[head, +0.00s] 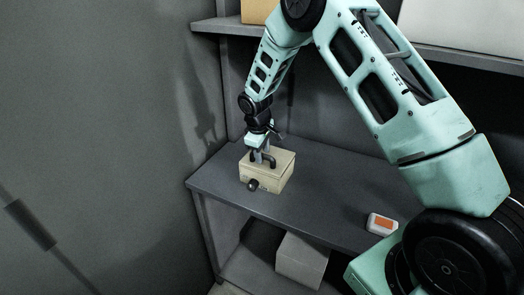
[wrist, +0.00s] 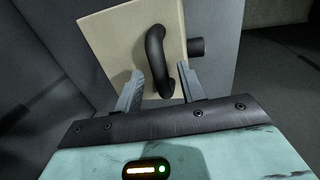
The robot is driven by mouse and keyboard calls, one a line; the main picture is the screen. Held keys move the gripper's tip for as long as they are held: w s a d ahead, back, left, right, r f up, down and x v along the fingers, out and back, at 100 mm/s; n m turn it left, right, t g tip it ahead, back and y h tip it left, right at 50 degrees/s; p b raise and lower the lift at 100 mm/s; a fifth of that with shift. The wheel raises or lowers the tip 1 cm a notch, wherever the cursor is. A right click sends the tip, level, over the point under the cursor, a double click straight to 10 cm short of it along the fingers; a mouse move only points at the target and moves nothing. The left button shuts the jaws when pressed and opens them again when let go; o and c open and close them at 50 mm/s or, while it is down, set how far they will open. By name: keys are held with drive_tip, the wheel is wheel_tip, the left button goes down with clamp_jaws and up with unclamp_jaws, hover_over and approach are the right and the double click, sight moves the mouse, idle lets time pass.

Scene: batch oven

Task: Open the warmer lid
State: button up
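The warmer is a small beige box (head: 268,179) near the left end of the grey shelf in the head view. Its lid (wrist: 110,38) looks shut and carries a black arched handle (wrist: 156,52), which also shows in the head view (head: 268,159). A dark round knob (head: 252,185) sticks out of the front; it also shows in the wrist view (wrist: 197,46). My gripper (wrist: 160,69) is just above the lid, with one finger on each side of the handle's near end. Gaps show between fingers and handle. In the head view my gripper (head: 262,153) partly covers the lid.
A small white and orange item (head: 382,224) lies on the grey shelf (head: 325,200) to the right, with clear surface between. A pale box (head: 302,260) stands on the level below. An upper shelf (head: 465,58) and a wall (head: 110,130) at left bound the space.

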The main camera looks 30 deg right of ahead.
clamp_jaws()
drive_tip(key=shift+d+r, duration=0.1)
